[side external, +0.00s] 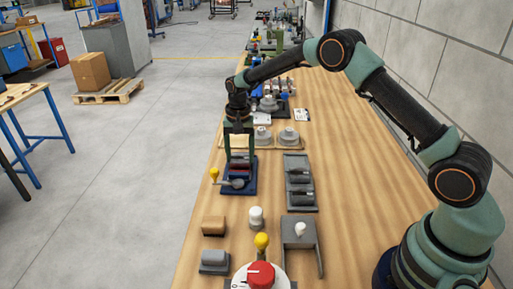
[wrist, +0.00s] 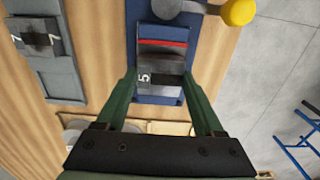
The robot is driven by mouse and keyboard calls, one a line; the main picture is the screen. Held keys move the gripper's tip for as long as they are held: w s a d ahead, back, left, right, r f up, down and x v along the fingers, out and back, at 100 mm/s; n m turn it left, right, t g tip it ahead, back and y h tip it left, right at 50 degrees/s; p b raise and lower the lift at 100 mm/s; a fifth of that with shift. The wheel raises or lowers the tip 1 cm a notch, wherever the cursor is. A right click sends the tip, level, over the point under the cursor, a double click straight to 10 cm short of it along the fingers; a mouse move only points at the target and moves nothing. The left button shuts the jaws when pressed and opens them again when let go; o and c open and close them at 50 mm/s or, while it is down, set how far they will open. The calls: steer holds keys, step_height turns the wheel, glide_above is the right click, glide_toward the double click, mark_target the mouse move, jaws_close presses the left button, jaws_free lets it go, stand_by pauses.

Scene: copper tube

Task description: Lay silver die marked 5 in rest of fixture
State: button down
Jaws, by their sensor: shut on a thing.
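My gripper (wrist: 160,78) is shut on a silver die marked 5 (wrist: 161,72), its fingers on the die's left and right sides in the wrist view. The blue fixture (wrist: 204,38) lies under the die, with a red strip (wrist: 163,43) across it just beyond the die. Whether the die touches the fixture's rest cannot be told. In the side view my gripper (side external: 239,158) points down over the fixture (side external: 246,188), and the die is hard to make out there. The fixture has a lever with a yellow knob (wrist: 238,12).
A grey rack (wrist: 55,75) with dark dies, one of them numbered (wrist: 40,38), stands beside the fixture; it also shows in the side view (side external: 299,205). A wooden tray with grey round parts (side external: 288,137) is behind. A red knob (side external: 261,275) and small blocks stand in front.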

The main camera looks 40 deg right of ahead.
mark_target(240, 157)
steer(key=shift+f, duration=0.5)
jaws_free()
steer(key=shift+f, duration=0.1)
step_height(240, 157, up, 12)
stand_by(0.4)
